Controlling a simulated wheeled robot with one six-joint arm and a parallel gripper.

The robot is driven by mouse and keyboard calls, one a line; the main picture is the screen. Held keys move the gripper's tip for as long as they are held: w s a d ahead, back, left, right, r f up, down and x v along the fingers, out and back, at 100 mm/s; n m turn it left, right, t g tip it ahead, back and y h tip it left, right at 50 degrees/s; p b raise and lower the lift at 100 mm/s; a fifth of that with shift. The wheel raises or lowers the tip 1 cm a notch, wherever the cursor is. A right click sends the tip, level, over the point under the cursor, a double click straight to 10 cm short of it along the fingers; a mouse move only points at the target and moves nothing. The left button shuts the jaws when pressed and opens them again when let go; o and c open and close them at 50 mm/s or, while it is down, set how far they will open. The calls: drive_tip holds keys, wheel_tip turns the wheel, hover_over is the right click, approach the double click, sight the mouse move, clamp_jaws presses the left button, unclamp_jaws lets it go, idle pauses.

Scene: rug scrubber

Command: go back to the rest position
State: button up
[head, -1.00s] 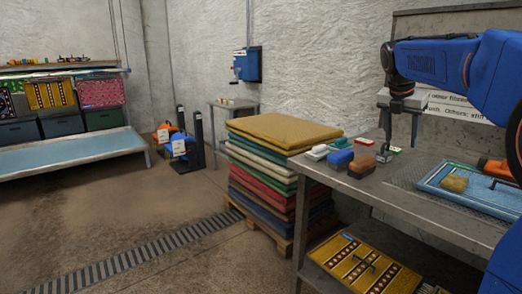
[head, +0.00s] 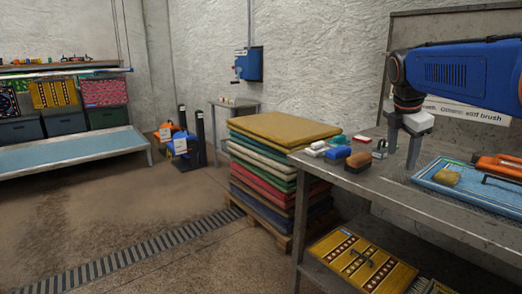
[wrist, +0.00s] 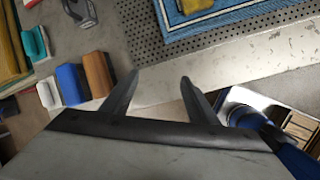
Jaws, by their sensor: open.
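My gripper (head: 412,152) hangs above the metal workbench (head: 440,204) at the right of the head view, between the row of brushes and the blue-bordered rug. In the wrist view my gripper (wrist: 160,78) shows two dark fingers spread apart with nothing between them. Beyond the fingertips lies the bench's bare front edge and a perforated plate (wrist: 160,40). My blue arm reaches in from the right.
A brown brush (head: 360,161), a blue brush (head: 338,155) and white-topped brushes stand on the bench's left end. A blue-bordered rug (head: 430,178) with a sponge (head: 446,177) lies right.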

drive_tip(key=s+a+f+m+y, duration=0.1)
drive_tip(key=s+a+f+m, duration=0.2)
drive_tip(key=s+f+m, duration=0.3)
drive_tip(key=s+a+f+m+t+y, duration=0.1)
drive_tip(key=s+a+f+m, duration=0.3)
drive_tip(key=s, duration=0.9)
drive_tip(key=s+a+f+m, duration=0.3)
drive_tip(key=s+f+m, duration=0.7)
drive_tip(key=f, duration=0.2)
drive_tip(key=shift+a+f+y, duration=0.2)
drive_tip(key=shift+a+y, duration=0.15)
drive_tip(key=shift+y, duration=0.05)
